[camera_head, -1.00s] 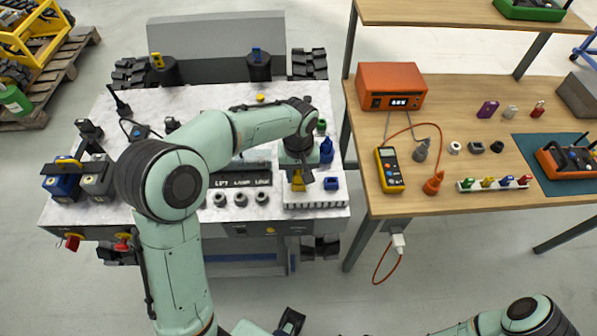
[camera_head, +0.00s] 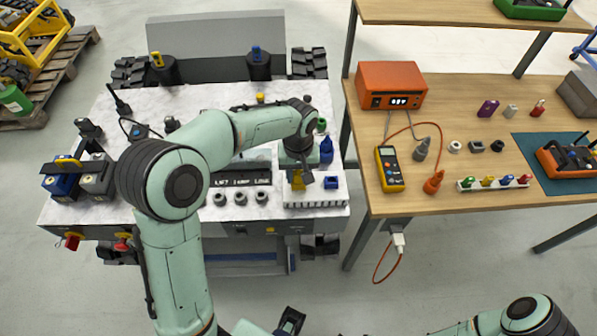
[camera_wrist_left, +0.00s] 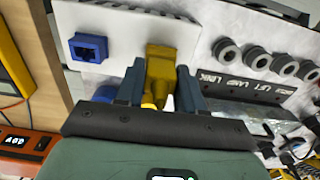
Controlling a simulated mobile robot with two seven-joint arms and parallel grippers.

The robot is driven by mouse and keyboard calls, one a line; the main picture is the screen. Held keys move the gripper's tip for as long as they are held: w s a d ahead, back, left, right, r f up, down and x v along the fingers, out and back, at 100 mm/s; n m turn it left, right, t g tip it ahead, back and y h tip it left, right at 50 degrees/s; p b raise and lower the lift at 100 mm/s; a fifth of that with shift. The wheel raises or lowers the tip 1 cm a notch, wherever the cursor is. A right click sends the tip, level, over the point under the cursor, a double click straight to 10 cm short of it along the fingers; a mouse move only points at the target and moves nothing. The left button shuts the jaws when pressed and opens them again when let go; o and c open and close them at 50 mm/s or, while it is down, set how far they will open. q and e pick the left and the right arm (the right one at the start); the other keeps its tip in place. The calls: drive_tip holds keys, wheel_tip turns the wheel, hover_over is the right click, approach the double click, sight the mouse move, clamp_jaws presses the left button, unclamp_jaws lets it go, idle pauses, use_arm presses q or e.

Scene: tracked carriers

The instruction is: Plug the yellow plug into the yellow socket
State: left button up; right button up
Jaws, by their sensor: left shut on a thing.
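The yellow plug (camera_wrist_left: 160,66) is between the fingers of my left gripper (camera_wrist_left: 157,85), which is shut on it. In the head view my left gripper (camera_head: 298,170) is over the white block (camera_head: 318,199) at the right front of the carrier's top, with yellow (camera_head: 298,181) showing beneath it. A blue socket (camera_head: 304,184) is beside it on that block. It also shows in the left wrist view (camera_wrist_left: 88,47). The yellow socket cannot be made out apart from the plug; how far the plug sits in it cannot be told. A dark part at the bottom may be my right gripper (camera_head: 290,320).
A blue plug (camera_head: 326,150) stands just behind the white block. Several grey round fittings (camera_head: 240,198) and a label strip (camera_head: 241,178) lie to its left. A wooden bench (camera_head: 430,120) with an orange instrument (camera_head: 391,87) and a meter (camera_head: 389,169) stands close on the right.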

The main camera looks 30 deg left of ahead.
use_arm(q)
drive_tip(key=o, duration=1.1)
drive_tip(key=shift+f, duration=0.1)
drive_tip(key=shift+o, duration=0.2)
wheel_tip(320, 180, up, 13)
drive_tip(key=p, duration=0.2)
drive_tip(key=shift+r, duration=0.2)
